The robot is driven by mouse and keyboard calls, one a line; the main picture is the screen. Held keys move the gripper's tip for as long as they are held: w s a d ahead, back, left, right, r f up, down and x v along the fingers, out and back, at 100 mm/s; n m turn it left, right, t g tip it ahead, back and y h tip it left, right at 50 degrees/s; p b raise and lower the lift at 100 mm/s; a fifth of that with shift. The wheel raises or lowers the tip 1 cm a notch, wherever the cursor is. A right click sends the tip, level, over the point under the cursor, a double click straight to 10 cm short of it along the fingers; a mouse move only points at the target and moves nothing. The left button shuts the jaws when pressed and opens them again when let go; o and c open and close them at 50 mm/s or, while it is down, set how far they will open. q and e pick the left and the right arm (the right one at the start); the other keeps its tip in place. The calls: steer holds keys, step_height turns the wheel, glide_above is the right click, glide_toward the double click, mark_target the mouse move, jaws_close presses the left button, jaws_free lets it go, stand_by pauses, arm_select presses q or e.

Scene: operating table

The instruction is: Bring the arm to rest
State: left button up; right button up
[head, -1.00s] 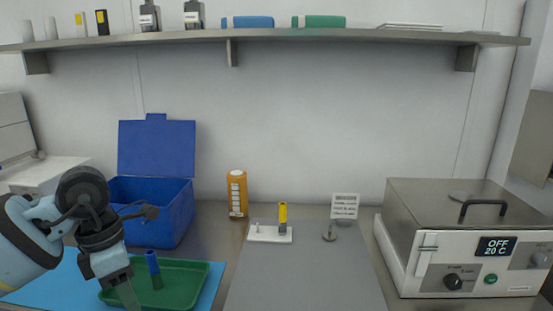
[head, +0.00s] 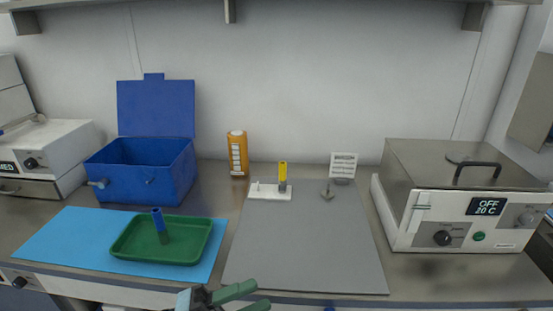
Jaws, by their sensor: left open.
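My left gripper (head: 261,294) shows at the bottom edge, left of centre, in front of the grey mat. Its two green fingers point right, apart and with nothing between them. Most of my left arm is below the picture. A blue-capped tube (head: 157,222) stands, slightly tilted, in the green tray (head: 190,256) on the blue mat (head: 55,238), well away from the gripper. My right gripper is not in view.
The grey mat (head: 300,250) is mostly bare, with a white holder (head: 264,192) and yellow-capped tube (head: 283,174) at its back. A blue open-lidded box (head: 170,175), an orange bottle (head: 237,154) and a metal bath (head: 450,190) stand around. The counter's front edge runs near the gripper.

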arm_select(q)
steer(key=s+a+f+n+t+y, duration=0.2)
steer(key=a+f+n+t+y, duration=0.3)
steer(key=f+n+y, duration=0.55)
steer(key=s+a+f+n+t+y, duration=0.2)
steer(key=a+f+n+t+y, duration=0.45)
steer(key=n, duration=0.65)
steer(key=s+a+f+n+g+y, duration=0.1)
steer(key=s+a+f+n+g, duration=0.1)
steer(key=s+f, duration=0.5)
steer(key=s+a+f+n+g+y+p, duration=0.1)
steer(key=s+f+n+g, duration=0.3)
steer(key=s, duration=0.6)
step_height(320, 180, down, 4)
steer(key=shift+s+a+r+g, duration=0.1)
steer(key=shift+s+a+g, duration=0.35)
steer(key=shift+g, duration=0.6)
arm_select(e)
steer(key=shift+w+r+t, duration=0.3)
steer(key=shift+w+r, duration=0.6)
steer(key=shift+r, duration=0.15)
arm_select(q)
steer(key=shift+w+n, duration=0.1)
steer(key=shift+n, duration=0.15)
